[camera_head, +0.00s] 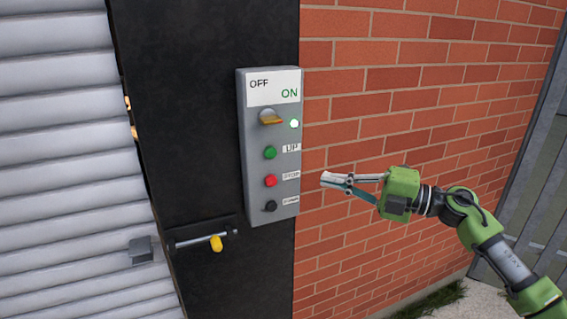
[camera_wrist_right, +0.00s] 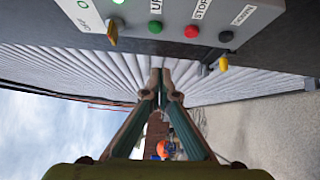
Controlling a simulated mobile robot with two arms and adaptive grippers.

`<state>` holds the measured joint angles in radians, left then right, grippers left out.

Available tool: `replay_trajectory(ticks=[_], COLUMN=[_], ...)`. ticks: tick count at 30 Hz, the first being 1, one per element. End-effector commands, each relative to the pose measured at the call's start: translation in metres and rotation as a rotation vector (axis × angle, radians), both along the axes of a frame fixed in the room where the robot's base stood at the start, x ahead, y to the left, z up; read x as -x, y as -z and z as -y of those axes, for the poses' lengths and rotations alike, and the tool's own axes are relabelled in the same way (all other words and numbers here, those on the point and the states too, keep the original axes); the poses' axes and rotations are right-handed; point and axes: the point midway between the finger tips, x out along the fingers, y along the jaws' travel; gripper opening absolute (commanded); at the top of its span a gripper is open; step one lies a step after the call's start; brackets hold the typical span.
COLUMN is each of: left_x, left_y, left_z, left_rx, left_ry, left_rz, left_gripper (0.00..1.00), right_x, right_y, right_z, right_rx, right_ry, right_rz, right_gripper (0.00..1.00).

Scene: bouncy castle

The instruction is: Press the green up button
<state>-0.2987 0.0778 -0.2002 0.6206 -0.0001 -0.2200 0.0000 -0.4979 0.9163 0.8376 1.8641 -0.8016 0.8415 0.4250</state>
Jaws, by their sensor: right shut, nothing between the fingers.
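The green up button (camera_head: 270,153) sits on a grey control box (camera_head: 246,140), beside the label UP. The red stop button (camera_head: 270,181) and a black button (camera_head: 270,206) are below it. In the right wrist view the green button (camera_wrist_right: 155,27) is at the top, above the fingertips, and the box lies sideways. My right gripper (camera_head: 324,179) is shut and empty. In the head view it appears to the right of the box, around the red button's height, apart from the buttons. My left gripper is in neither view.
An orange-yellow switch (camera_head: 271,117) and a lit green lamp (camera_head: 294,124) are above the up button. The box is on a dark post (camera_head: 200,90) between a grey shutter (camera_head: 60,130) and a brick wall (camera_head: 400,80). A yellow-ended latch (camera_head: 216,243) sticks out below.

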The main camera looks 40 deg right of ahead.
Motion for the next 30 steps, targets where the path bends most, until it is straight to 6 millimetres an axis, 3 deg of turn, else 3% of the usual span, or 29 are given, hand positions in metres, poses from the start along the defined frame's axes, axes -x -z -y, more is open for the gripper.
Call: replay_trajectory(ticks=[8, 27, 30], left_x=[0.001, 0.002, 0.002], left_y=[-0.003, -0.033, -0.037], left_z=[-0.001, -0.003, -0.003], left_rx=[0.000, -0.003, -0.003], left_ry=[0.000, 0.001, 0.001], left_rz=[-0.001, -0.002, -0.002], left_gripper=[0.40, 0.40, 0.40], right_x=[-0.007, -0.085, -0.096], right_y=[-0.001, -0.006, -0.007], right_z=[-0.004, -0.055, -0.050], right_rx=[-0.002, -0.003, -0.005], right_ry=[0.000, 0.001, 0.005], right_rz=[0.000, 0.002, 0.003], right_gripper=[0.00, 0.00, 0.00])
